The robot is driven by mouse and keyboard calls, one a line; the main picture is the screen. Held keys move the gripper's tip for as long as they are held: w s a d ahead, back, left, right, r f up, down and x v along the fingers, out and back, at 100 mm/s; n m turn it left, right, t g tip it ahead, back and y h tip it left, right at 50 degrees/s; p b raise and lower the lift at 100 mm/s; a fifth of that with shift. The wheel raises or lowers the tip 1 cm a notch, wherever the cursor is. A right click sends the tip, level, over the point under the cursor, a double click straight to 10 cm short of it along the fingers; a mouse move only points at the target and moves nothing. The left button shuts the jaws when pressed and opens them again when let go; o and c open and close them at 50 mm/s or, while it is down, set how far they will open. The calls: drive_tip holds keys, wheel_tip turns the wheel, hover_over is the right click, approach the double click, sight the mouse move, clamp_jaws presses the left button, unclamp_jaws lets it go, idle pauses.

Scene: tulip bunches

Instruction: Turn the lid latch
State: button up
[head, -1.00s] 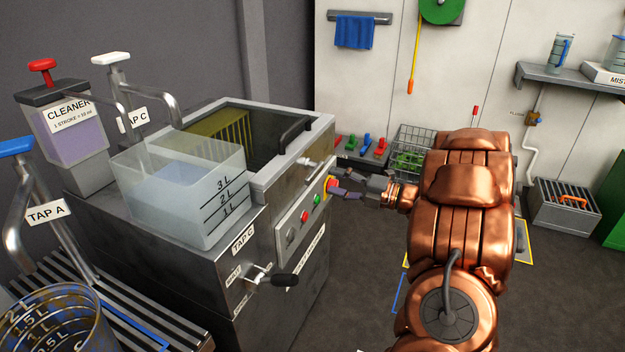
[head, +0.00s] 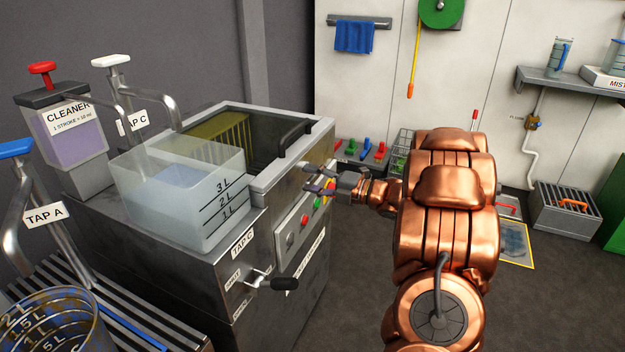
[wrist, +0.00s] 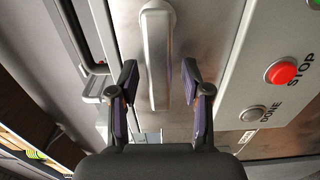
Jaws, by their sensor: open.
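The lid latch (wrist: 157,55) is a silver lever on the metal front of the machine. In the wrist view it lies lengthwise between the two fingers of my gripper (wrist: 159,78), with a visible gap on each side. My gripper (head: 314,180) is open and empty at the machine's upper front edge in the head view, where its fingers partly cover the latch. The dark see-through lid (head: 262,140) is down, with a black bar handle (head: 297,137) on it.
Beside the latch is a button panel with a red STOP button (wrist: 281,72) and a DONE button (wrist: 252,114). A clear measuring tank (head: 180,205) stands left of the lid. A black-knobbed lever (head: 284,283) sticks out below.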

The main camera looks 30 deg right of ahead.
drive_tip(key=shift+c, duration=0.4)
clamp_jaws()
drive_tip(key=shift+f, duration=0.1)
